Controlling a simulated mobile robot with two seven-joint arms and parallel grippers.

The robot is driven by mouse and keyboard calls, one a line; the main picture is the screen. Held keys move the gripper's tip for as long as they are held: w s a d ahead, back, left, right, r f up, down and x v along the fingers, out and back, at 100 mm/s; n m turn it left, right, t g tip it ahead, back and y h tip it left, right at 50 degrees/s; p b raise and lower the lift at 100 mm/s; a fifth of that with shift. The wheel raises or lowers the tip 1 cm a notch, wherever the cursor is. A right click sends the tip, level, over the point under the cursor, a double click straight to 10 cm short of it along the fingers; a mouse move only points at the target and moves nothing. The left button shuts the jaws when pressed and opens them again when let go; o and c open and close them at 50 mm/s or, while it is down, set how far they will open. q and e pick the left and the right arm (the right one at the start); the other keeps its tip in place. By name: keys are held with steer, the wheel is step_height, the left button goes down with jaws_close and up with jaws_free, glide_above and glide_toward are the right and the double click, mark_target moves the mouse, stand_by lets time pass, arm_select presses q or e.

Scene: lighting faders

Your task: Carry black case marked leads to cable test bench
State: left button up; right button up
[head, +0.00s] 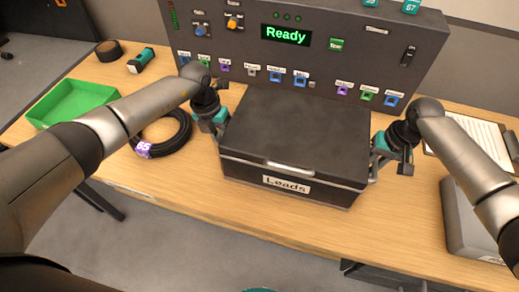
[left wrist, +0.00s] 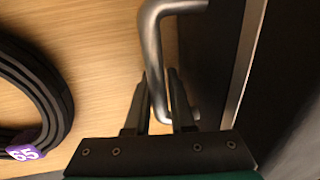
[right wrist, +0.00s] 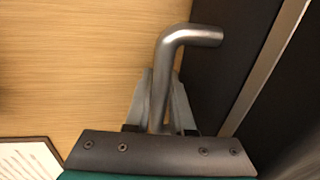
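The black case (head: 290,135) has a front label reading "Leads" and a silver front latch handle. It appears to rest level on the wooden bench (head: 250,225), right in front of the grey test panel (head: 310,50) whose display reads "Ready". My left gripper (head: 217,128) is at the case's left side, its fingers around the metal side handle, which also shows in the left wrist view (left wrist: 153,40). My right gripper (head: 378,160) is at the right side, its fingers close around the other side handle (right wrist: 178,45).
A black cable coil (head: 165,132) with a purple tag lies left of the case. A green tray (head: 72,102), a green-black tool (head: 141,60) and a black roll (head: 109,50) are farther left. Paper (head: 470,145) and a grey box (head: 470,222) are at right. Bench in front is clear.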

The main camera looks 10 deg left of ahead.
arm_select(q)
steer(key=o, duration=0.4)
steer(key=shift+c, duration=0.2)
arm_select(e)
steer(key=o, duration=0.4)
steer(key=shift+r, duration=0.1)
steer(key=shift+c, duration=0.2)
arm_select(q)
steer(key=shift+r, duration=0.15)
arm_select(e)
steer(key=shift+a, duration=0.1)
arm_select(q)
step_height(320, 180, up, 8)
steer(key=a, duration=0.1)
steer(key=shift+a, duration=0.3)
arm_select(e)
step_height(320, 180, up, 12)
steer(key=d, duration=0.2)
steer(key=shift+s+d, duration=0.15)
steer(key=shift+d, duration=0.1)
